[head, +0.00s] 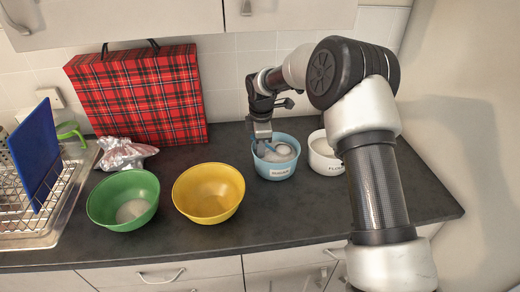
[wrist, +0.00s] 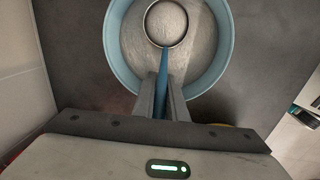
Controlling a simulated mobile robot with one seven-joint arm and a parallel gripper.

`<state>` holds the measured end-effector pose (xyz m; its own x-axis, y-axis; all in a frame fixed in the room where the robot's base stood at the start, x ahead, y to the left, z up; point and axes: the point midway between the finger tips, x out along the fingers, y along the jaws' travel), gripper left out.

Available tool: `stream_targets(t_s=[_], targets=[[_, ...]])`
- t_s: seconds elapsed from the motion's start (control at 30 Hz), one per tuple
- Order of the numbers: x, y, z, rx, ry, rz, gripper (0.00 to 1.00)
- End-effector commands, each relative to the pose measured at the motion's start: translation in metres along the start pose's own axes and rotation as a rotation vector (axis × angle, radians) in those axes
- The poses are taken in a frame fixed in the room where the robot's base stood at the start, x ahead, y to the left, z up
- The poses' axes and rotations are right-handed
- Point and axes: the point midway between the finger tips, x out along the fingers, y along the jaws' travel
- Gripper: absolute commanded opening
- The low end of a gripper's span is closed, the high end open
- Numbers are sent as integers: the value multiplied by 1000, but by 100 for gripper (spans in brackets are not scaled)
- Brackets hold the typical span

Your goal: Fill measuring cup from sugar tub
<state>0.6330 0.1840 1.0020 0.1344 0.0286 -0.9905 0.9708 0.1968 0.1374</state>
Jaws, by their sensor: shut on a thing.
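The light blue sugar tub (head: 275,169) stands on the dark counter, with white sugar inside. Its blue rim rings the wrist view (wrist: 222,50). The measuring cup (head: 283,149) is inside the tub, and its round bowl shows in the wrist view (wrist: 166,22) against the sugar, with grey-white contents. Its blue handle (wrist: 163,66) runs back to my gripper (wrist: 162,95), which is shut on the handle. My gripper (head: 260,146) is over the tub's left side in the head view. How deep the cup sits in the sugar I cannot tell.
A white flour tub (head: 325,158) stands close on the right. A yellow bowl (head: 208,194) and a green bowl (head: 123,201) with white powder stand to the left. A red tartan bag (head: 140,95) stands behind; a dish rack (head: 35,205) is far left. The front counter is clear.

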Motion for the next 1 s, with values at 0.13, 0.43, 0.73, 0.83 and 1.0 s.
stream_targets(t_s=[0.13,0.43,0.73,0.83,1.0], targets=[[-13,2,0,0,0,3,0],[-37,6,0,0,0,2,0],[-61,9,0,0,0,2,0],[-69,10,0,0,0,2,0],[-82,12,0,0,0,2,0]])
